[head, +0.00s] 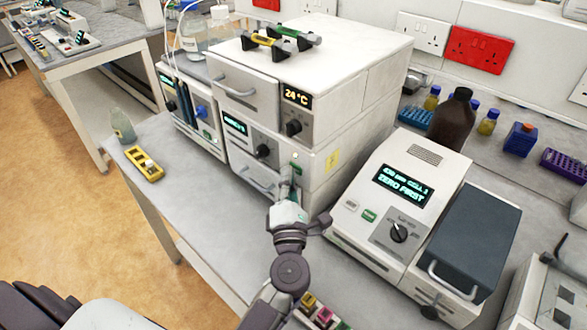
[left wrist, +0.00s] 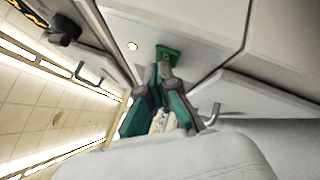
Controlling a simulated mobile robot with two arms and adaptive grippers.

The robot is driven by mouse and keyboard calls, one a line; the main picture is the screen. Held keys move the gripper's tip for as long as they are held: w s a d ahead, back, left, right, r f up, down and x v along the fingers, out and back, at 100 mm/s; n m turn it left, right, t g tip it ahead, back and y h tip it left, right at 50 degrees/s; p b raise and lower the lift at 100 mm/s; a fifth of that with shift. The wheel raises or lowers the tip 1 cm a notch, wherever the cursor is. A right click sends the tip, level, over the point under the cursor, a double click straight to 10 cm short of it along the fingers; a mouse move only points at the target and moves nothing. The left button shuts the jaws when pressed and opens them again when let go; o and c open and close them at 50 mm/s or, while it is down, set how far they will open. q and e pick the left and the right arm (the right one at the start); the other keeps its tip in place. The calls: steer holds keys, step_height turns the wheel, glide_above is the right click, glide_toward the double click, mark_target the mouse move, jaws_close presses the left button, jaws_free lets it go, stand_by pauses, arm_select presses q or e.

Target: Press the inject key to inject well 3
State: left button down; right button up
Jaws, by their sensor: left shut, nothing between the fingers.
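The stacked instrument stands mid-bench, with a middle module (head: 240,140) that has a small lit display and a black knob. The display text is too small to read surely. A green key (left wrist: 168,52) shows in the left wrist view on the module's pale front, beside a small lit round lamp. I take it for the inject key; in the head view it is largely hidden by my gripper. My left gripper (head: 294,178) is shut and empty, close in front of the module's right side. Its tips (left wrist: 163,70) are at the key's lower edge; contact cannot be told.
A photometer (head: 400,200) reading "ZERO FIRST" stands just right of my left arm. A drawer handle (head: 256,180) juts out below the middle module. A yellow vial rack (head: 145,165) sits on the bench at left. The bench front between is clear.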

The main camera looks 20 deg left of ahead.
stand_by(0.3)
arm_select(q)
steer(key=shift+s+a, duration=0.25)
steer(key=shift+s, duration=0.5)
steer(key=shift+s+a+p, duration=0.1)
steer(key=shift+s+a, duration=0.2)
steer(key=shift+s, duration=0.5)
steer(key=shift+s+a+p, duration=0.1)
steer(key=shift+s+a, duration=0.15)
steer(key=shift+s, duration=0.5)
steer(key=shift+s+a+p, duration=0.1)
steer(key=shift+s+a, duration=0.2)
steer(key=shift+s, duration=0.5)
